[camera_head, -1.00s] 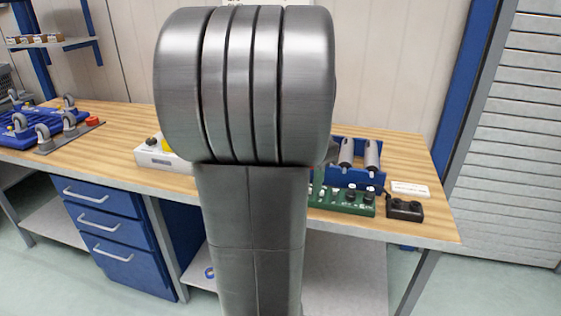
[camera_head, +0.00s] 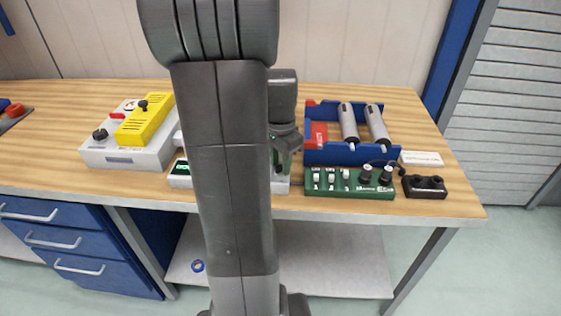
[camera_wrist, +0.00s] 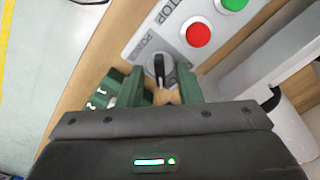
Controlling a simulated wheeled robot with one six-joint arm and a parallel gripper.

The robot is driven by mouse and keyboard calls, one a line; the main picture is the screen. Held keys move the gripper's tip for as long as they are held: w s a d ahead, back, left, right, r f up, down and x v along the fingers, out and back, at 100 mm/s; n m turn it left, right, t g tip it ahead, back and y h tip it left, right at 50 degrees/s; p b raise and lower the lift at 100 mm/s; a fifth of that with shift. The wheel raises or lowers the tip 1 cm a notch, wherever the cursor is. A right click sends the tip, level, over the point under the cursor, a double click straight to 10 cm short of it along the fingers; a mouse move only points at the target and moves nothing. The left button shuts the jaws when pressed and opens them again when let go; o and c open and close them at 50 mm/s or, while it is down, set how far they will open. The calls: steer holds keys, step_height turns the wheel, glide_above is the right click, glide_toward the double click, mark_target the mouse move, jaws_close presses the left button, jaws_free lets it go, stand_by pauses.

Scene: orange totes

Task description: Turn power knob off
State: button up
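The power knob (camera_wrist: 160,68) is a black lever-shaped knob with a pale pointer line, set on a light grey panel (camera_wrist: 142,42) lettered STOP and POWER in the wrist view. A red button (camera_wrist: 198,35) and a green button (camera_wrist: 233,4) sit farther along the panel. My gripper (camera_wrist: 159,84) is open, its two green fingers apart on either side of the knob in the picture. I cannot tell whether they touch it. In the head view my gripper (camera_head: 284,152) is low over the bench, and my arm hides the knob and most of its panel.
On the wooden bench (camera_head: 450,200), a green switch box (camera_head: 345,190) stands right of my gripper, with a blue holder (camera_head: 330,155) of grey cylinders behind it. A black device (camera_head: 425,187) sits near the right end. A white box with a yellow unit (camera_head: 145,122) stands left.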

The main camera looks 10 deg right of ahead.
steer(key=shift+f, duration=0.1)
jaws_close()
steer(key=shift+n, duration=0.4)
steer(key=n+p, duration=0.1)
steer(key=n, duration=0.2)
steer(key=shift+n, duration=0.4)
steer(key=n+p, duration=0.1)
steer(key=n, duration=1.2)
steer(key=shift+p, duration=0.4)
steer(key=shift+w+n, duration=0.1)
steer(key=shift+n, duration=0.2)
